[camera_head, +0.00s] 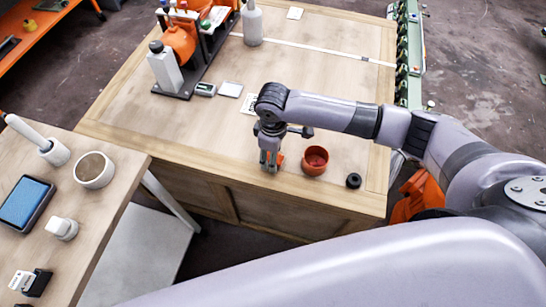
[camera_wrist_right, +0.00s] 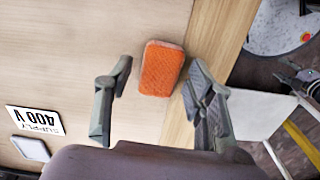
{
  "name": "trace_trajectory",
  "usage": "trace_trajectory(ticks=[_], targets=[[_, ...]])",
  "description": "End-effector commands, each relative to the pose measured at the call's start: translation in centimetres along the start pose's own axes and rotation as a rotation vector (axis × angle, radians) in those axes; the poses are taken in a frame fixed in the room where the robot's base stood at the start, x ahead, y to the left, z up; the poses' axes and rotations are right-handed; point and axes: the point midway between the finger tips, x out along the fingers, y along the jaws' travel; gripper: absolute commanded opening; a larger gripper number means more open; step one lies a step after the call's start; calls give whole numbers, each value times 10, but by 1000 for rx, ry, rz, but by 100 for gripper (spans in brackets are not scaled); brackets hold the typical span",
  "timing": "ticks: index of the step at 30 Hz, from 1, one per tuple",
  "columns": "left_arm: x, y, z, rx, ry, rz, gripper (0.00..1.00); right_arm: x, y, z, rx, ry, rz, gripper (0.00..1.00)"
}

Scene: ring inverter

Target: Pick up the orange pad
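The orange pad (camera_wrist_right: 161,69) is a small textured block with rounded corners, lying on the wooden workbench near its edge. In the head view only a bit of the pad (camera_head: 280,158) shows beside my right gripper (camera_head: 269,166), which points down at the bench. In the right wrist view my right gripper (camera_wrist_right: 159,78) is open, with one finger on each side of the pad. A gap shows between each finger and the pad, and nothing is held. My left gripper cannot be made out in either view.
On the workbench (camera_head: 190,120), a red-orange cup (camera_head: 315,160) and a black knob-like piece (camera_head: 353,181) stand right of the gripper. A side table (camera_head: 113,170) at left holds a white cup (camera_head: 94,170) and a tablet (camera_head: 26,202).

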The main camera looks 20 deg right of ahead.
Motion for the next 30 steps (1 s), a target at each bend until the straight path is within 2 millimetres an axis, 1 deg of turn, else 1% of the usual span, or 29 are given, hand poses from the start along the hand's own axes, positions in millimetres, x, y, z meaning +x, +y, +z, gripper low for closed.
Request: trace_trajectory(ticks=[1,2,15,23,26,29,30], targets=[[0,0,0,0,1,0,40,0,0,0,0,0,0,44],[0,0,0,0,1,0,40,0,0,0,0,0,0,42],[0,-2,-3,1,5,-2,40,0,0,0,0,1,0,14],[0,-2,-4,1,6,-2,40,-2,0,0,0,1,0,14],[0,-2,-4,1,6,-2,40,-7,0,-1,0,3,0,14],[-1,-2,-4,1,6,-2,40,-18,1,-1,0,3,1,14],[-2,-2,-4,1,6,-2,40,-24,1,-1,0,4,1,14]])
